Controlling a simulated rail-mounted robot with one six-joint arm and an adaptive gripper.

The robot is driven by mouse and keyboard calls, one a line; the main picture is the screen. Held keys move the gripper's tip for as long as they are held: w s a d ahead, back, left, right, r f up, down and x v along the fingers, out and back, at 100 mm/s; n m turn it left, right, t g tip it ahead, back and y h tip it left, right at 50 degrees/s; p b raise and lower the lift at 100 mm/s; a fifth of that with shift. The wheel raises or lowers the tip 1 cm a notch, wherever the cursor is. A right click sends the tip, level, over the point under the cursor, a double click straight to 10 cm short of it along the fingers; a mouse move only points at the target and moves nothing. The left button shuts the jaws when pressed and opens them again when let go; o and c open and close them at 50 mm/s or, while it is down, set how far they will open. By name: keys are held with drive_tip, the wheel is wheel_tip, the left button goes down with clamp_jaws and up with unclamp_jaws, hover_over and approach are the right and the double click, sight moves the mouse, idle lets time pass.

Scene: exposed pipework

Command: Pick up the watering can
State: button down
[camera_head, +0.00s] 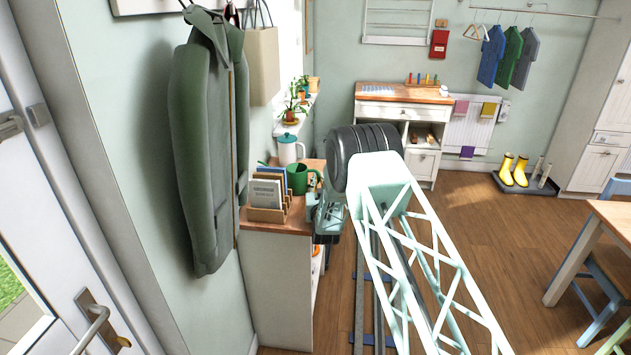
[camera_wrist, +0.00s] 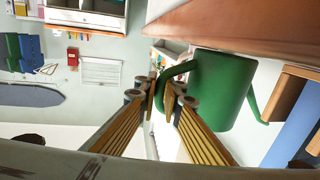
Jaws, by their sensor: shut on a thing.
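The green watering can (camera_head: 297,179) is at the wooden-topped cabinet by the left wall in the head view, behind the letter rack. In the wrist view the can (camera_wrist: 217,88) fills the right middle, with its handle to the left and its spout to the right. My gripper (camera_wrist: 164,90) has its two fingers closed around the handle. In the head view my arm hides most of the gripper to the right of the can. I cannot tell whether the can's base touches the cabinet top.
A letter rack (camera_head: 266,205) with cards and books stands on the cabinet (camera_head: 275,265), close to the can. A white jug (camera_head: 290,149) and potted plants (camera_head: 292,108) are behind. A green coat (camera_head: 205,140) hangs at left.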

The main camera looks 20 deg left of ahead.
sight(319, 173)
drive_tip(key=shift+r, duration=1.65)
drive_tip(key=s+d+r+p, duration=0.1)
drive_tip(key=d, duration=1.5)
drive_tip(key=shift+s+r, duration=0.2)
drive_tip(key=shift+s, duration=0.1)
